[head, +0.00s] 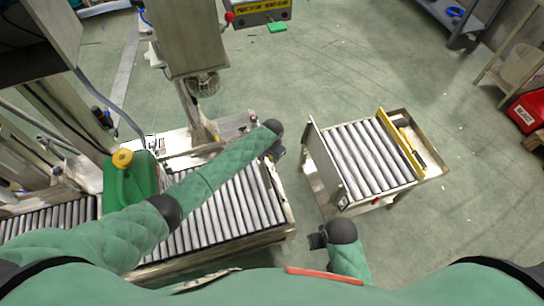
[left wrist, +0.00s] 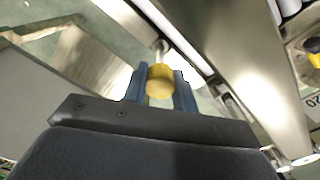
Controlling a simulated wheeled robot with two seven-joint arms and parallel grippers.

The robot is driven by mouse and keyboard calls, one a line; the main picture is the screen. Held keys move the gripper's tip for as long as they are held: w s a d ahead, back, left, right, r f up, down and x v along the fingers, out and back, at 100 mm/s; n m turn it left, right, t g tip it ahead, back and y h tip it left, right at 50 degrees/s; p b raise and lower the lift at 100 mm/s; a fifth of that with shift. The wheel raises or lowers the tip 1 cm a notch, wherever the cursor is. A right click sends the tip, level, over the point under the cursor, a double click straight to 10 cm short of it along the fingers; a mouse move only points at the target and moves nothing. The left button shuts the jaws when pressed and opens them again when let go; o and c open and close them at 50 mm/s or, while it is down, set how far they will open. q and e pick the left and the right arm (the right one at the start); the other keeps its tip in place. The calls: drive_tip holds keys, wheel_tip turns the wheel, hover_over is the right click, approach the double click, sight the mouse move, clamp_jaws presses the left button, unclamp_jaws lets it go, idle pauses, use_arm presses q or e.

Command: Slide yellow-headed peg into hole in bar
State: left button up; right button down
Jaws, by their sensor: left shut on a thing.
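The yellow-headed peg (left wrist: 160,82) is between the two blue fingers of my left gripper (left wrist: 162,88) in the left wrist view. Its thin metal shaft (left wrist: 160,49) points away from the gripper. The gripper is shut on the yellow head. In the head view my left gripper (head: 279,153) is over the far right end of the roller conveyor, and the peg cannot be made out there. A metal bar (left wrist: 178,42) runs slantwise close to the shaft; I see no hole and cannot tell whether they touch. My right gripper (head: 317,240) is low, near the cart's front; its fingers are unclear.
A roller conveyor (head: 215,212) lies under my left arm, with a green canister (head: 125,185) with a yellow cap on its left. A roller cart (head: 365,160) with a yellow rail stands to the right, across a floor gap. The floor behind the cart is clear.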

use_arm(q)
drive_tip(key=shift+f+b, duration=0.35)
drive_tip(key=shift+f, duration=0.35)
use_arm(e)
drive_tip(key=shift+f, duration=0.4)
use_arm(q)
drive_tip(key=o, duration=1)
drive_tip(key=shift+r, duration=0.35)
wheel_tip(320, 180, up, 6)
drive_tip(key=shift+r+b, duration=0.1)
drive_tip(key=shift+b, duration=0.3)
drive_tip(key=shift+r, duration=0.45)
use_arm(e)
drive_tip(key=r, duration=0.5)
drive_tip(key=shift+s+r, duration=0.35)
drive_tip(key=shift+r, duration=0.05)
